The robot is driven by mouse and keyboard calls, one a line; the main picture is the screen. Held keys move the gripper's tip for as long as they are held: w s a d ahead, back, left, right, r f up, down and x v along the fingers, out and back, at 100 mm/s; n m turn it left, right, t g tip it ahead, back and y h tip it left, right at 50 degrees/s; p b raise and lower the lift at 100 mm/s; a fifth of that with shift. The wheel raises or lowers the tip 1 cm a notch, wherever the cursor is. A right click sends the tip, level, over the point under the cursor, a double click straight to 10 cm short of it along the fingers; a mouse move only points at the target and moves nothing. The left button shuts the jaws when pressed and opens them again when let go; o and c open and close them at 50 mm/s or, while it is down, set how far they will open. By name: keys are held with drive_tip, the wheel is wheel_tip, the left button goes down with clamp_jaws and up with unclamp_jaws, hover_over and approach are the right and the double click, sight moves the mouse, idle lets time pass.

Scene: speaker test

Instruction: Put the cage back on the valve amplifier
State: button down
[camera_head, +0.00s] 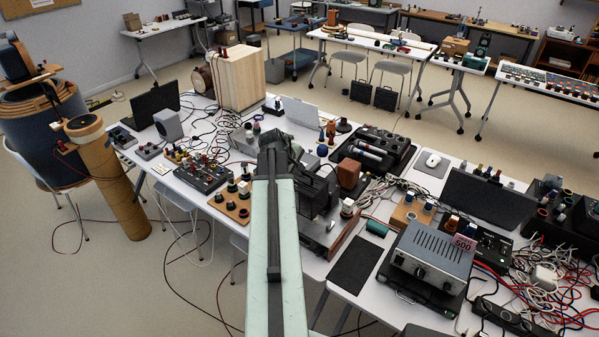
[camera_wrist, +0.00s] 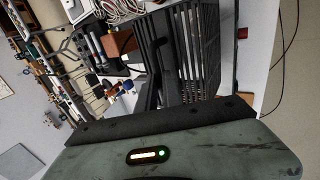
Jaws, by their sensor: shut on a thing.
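The cage, a black slatted cover (camera_wrist: 197,45), fills the upper middle of the wrist view, directly beyond my gripper (camera_wrist: 155,118). In the head view the cage (camera_head: 313,192) is a dark shape just right of my arm's end. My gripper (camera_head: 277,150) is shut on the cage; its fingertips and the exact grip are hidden. The valve amplifier (camera_head: 328,238), a low metal chassis, lies at the table's front edge, partly behind my arm. The cage is at the amplifier in the picture; I cannot tell whether it touches or is seated.
A brown block (camera_head: 348,173) stands close right of the cage. A grey metal unit (camera_head: 432,257) is farther right, past a black mat (camera_head: 355,264). A wooden board with black knobs (camera_head: 232,203) lies left of my arm. Cables and small devices crowd the table.

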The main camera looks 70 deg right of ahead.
sight(297, 182)
drive_tip(key=shift+f+b, duration=3.05)
drive_tip(key=shift+f, duration=0.3)
drive_tip(key=shift+s+f+b, duration=0.1)
drive_tip(key=shift+f+b, duration=0.25)
drive_tip(key=shift+f, duration=0.05)
drive_tip(key=c, duration=1.4)
unclamp_jaws()
drive_tip(key=shift+c, duration=0.2)
drive_tip(key=p+v, duration=0.7)
drive_tip(key=v, duration=0.1)
drive_tip(key=shift+r, duration=0.1)
